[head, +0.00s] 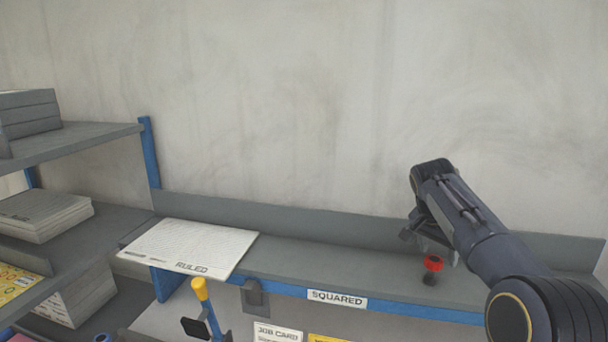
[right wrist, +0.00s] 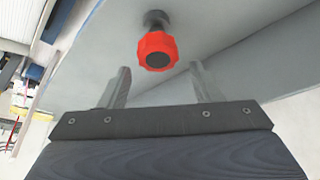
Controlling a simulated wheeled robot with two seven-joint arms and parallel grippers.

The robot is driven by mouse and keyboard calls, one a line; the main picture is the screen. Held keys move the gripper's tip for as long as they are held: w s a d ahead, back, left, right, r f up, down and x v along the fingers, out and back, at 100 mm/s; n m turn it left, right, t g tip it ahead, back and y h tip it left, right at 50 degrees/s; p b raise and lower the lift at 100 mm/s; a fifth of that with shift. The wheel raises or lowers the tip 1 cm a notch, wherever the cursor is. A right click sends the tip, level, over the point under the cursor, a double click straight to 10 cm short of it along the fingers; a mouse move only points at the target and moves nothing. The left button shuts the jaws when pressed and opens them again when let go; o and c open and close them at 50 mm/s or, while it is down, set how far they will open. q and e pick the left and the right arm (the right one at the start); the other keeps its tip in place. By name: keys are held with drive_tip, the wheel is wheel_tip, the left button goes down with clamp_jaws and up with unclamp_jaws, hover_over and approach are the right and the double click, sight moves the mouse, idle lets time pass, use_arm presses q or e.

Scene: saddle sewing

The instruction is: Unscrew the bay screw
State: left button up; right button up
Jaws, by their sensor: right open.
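The bay screw (head: 433,263) has a red faceted knob and a dark stem, and stands on the grey shelf above the SQUARED label. In the right wrist view the red knob (right wrist: 157,50) is just beyond the fingertips, roughly centred between them. My right gripper (right wrist: 160,80) is open and empty, with a finger towards either side of the knob and apart from it. In the head view my right gripper (head: 430,240) is beside and above the knob, partly hidden by its own arm. My left gripper is not in view.
The grey shelf (head: 290,263) has a blue front edge with a SQUARED label (head: 337,298). A RULED paper stack (head: 190,246) lies at its left end. A yellow-topped handle (head: 200,289) stands in front. Side shelves (head: 85,143) hold stacks at left. A wall rises behind.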

drive_tip(key=shift+f+b, duration=1.55)
drive_tip(key=shift+f, duration=0.75)
drive_tip(key=c, duration=1)
drive_tip(key=shift+a+n+t+y, duration=0.1)
drive_tip(key=shift+n+t+y, duration=0.4)
drive_tip(key=shift+n, duration=1.2)
